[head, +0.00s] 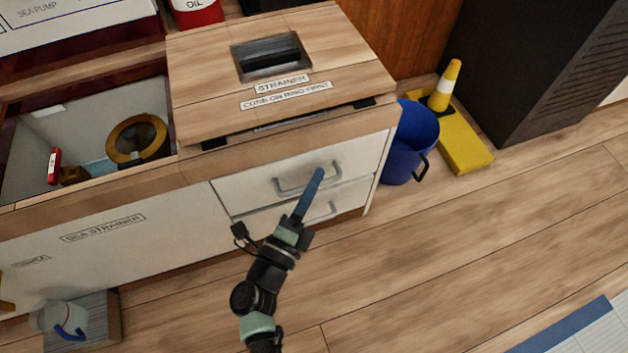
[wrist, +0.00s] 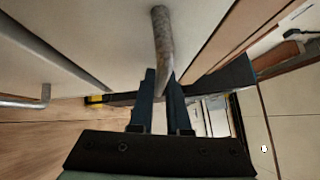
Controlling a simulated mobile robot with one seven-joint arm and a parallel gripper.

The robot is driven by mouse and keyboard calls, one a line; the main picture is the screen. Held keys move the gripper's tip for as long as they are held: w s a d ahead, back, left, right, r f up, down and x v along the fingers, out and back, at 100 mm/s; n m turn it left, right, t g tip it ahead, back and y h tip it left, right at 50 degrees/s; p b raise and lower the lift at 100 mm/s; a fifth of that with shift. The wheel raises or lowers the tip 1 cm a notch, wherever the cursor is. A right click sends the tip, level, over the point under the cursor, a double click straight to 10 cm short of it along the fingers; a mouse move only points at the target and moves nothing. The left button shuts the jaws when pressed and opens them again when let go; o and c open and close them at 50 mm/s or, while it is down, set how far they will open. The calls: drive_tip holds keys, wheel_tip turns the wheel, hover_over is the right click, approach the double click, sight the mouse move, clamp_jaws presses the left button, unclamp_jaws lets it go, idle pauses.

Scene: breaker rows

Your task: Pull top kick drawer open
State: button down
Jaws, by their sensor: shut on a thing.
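The top kick drawer (head: 245,193) is a white front in the low cabinet, under the wooden lid. My gripper (head: 318,177) reaches up to the right part of this handle. In the wrist view my gripper (wrist: 162,90) has its two dark blue fingers on either side of the bar, shut on it. The fingers hide part of the handle. The lower drawer's handle (head: 322,214) is just below, partly behind my gripper.
An open bin (head: 105,125) is at the left. A small pot (head: 60,320) sits on a box at lower left. The floor before the drawers is clear.

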drive_tip(key=s+d+p, duration=0.2)
drive_tip(key=s+d, duration=0.1)
drive_tip(key=s, duration=0.7)
drive_tip(key=s+d+p, duration=0.1)
drive_tip(key=s+d, duration=0.2)
drive_tip(key=s, duration=0.7)
drive_tip(key=shift+s+d+p, duration=0.3)
drive_tip(key=shift+s+p, duration=0.1)
drive_tip(key=c, duration=0.9)
unclamp_jaws()
drive_tip(key=p+v, duration=0.3)
drive_tip(key=v, duration=1)
